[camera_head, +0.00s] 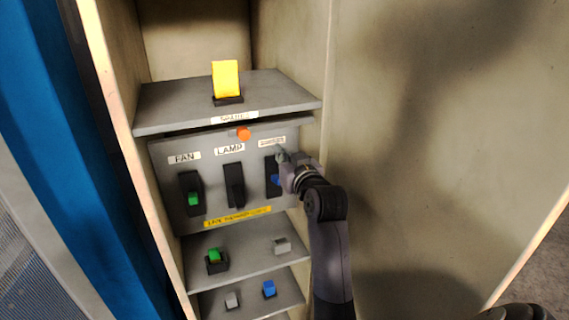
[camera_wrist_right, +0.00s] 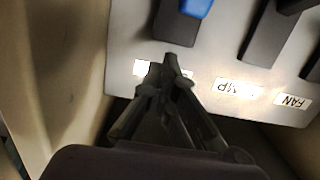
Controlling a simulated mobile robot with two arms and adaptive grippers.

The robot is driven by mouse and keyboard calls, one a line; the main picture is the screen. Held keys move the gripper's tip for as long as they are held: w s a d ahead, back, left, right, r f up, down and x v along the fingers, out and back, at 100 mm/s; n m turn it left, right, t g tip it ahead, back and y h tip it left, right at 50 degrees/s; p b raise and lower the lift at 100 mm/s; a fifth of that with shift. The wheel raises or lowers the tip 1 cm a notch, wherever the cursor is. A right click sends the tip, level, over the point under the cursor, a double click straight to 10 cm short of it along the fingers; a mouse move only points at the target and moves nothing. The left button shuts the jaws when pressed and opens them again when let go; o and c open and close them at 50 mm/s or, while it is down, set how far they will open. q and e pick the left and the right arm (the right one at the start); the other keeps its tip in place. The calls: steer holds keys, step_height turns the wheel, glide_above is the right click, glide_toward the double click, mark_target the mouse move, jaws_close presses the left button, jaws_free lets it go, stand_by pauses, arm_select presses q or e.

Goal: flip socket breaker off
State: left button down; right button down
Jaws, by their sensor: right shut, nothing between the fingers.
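The rightmost breaker (camera_head: 270,163) on the grey panel has a dark body and a blue toggle (camera_head: 276,180) at its lower part. Its label (camera_head: 271,142) is too small to read. My right gripper (camera_head: 283,157) is at this breaker's upper right, above the blue toggle, and partly covers the breaker. In the right wrist view the picture is upside down. There the shut, empty fingers (camera_wrist_right: 163,62) lie over the white label, with the blue toggle (camera_wrist_right: 197,6) at the top edge. I cannot tell if the fingers touch the panel.
The LAMP breaker (camera_head: 234,185) and FAN breaker (camera_head: 190,187), with a green toggle, sit left. An orange lamp (camera_head: 243,133) is above. A yellow block (camera_head: 226,78) stands on the top shelf (camera_head: 171,101). Small switches sit on lower shelves. The cabinet wall (camera_head: 400,120) is close right.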

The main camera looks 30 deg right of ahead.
mark_target(274, 177)
steer(key=f, duration=0.1)
steer(key=f+p, duration=0.1)
steer(key=shift+s+a+f, duration=0.1)
steer(key=shift+s+f, duration=0.25)
steer(key=shift+f, duration=0.05)
steer(key=shift+s+f, duration=0.3)
steer(key=shift+s, duration=0.05)
steer(key=shift+w+f, duration=0.1)
steer(key=shift+f, duration=0.05)
